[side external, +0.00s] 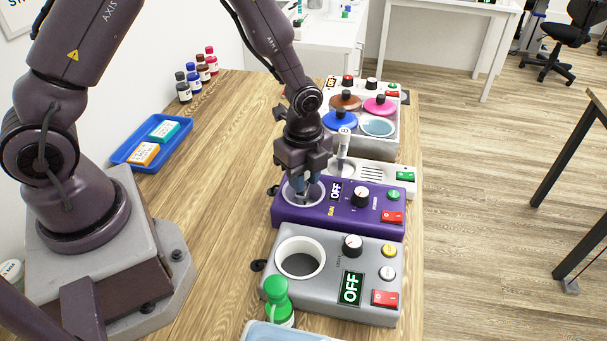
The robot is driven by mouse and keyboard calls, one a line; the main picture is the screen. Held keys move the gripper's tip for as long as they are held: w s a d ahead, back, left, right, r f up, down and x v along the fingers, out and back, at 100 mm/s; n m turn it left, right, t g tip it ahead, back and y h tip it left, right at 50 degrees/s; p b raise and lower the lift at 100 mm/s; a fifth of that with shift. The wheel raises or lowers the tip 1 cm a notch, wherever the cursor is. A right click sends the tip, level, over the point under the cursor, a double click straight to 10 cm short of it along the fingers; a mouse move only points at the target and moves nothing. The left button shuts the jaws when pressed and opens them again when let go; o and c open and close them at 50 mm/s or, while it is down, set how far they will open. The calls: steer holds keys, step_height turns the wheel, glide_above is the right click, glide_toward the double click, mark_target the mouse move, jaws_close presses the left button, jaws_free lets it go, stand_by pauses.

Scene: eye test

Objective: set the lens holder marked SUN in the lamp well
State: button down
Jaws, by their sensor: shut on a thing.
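My gripper (303,187) points down into the round, pale-rimmed well (287,192) of a purple box (368,187). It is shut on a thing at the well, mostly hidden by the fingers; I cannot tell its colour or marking. Round lens holders sit in a grey rack at the back: brown (345,101), pink (381,107) and blue (340,121), with dark knobs. A pale teal disc (378,127) is in the rack's front right place. The purple box's display reads OFF.
A grey box (330,268) with an empty white-rimmed well (300,258) stands in front, its display also OFF. A green-capped bottle (277,300) stands at its front left. A white device (370,174) stands behind the purple box. A blue tray (127,152) lies left.

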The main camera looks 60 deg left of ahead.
steer(key=shift+f, duration=0.3)
steer(key=c, duration=0.5)
jaws_free()
steer(key=shift+r, duration=0.1)
steer(key=shift+r, duration=2.9)
